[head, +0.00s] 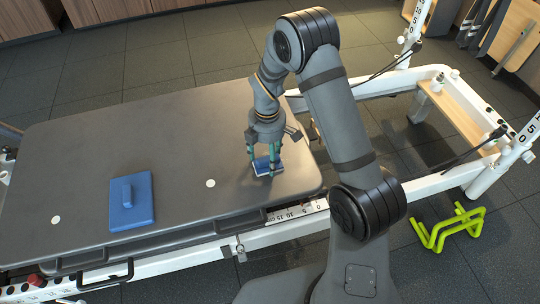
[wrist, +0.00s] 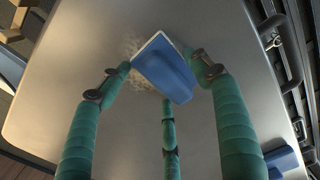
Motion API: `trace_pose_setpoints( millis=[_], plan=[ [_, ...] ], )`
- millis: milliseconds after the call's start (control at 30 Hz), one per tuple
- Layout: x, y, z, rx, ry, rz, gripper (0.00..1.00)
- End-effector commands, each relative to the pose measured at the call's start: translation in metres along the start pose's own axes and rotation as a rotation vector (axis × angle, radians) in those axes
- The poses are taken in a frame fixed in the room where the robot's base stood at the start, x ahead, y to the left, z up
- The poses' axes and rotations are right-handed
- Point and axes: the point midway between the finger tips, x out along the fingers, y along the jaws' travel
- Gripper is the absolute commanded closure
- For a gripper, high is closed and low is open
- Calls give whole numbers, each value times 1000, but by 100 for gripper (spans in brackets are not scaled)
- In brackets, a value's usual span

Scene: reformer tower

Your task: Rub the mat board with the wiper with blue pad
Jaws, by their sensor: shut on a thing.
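The mat board (head: 90,140) is a large dark grey slab with rounded corners; it fills much of the wrist view (wrist: 70,50). The wiper with blue pad (head: 261,169) is a small blue block with a white edge near the board's right end. It also shows in the wrist view (wrist: 168,68). My gripper (head: 263,158), with three green fingers, is shut on the wiper from above. The wiper is at the board's surface, but firm contact cannot be told. A pale, speckled smudge (wrist: 128,47) shows beside the wiper. The fingers partly hide the wiper in the head view.
A larger blue flat block with a raised handle (head: 145,208) lies on the board's left part. Two white dots mark the board. A white metal frame (head: 300,224) runs along the front edge. A lime-green stand (head: 447,228) is on the floor at right.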

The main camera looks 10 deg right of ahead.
Motion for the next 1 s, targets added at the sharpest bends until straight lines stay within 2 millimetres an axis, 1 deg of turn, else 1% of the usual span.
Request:
trace_pose_setpoints(
  millis=[200, 367, 633, 767, 1000],
  plan=[
    [-1, -1, 14, 1, -1, -2, 57],
    [-1, 0, 18, 2, -1, -1, 57],
    [2, -1, 31, 2, -1, -2, 57],
    [2, -1, 29, 0, -2, -3, 57],
    [1, -1, 16, -1, -1, -3, 57]
  ],
)
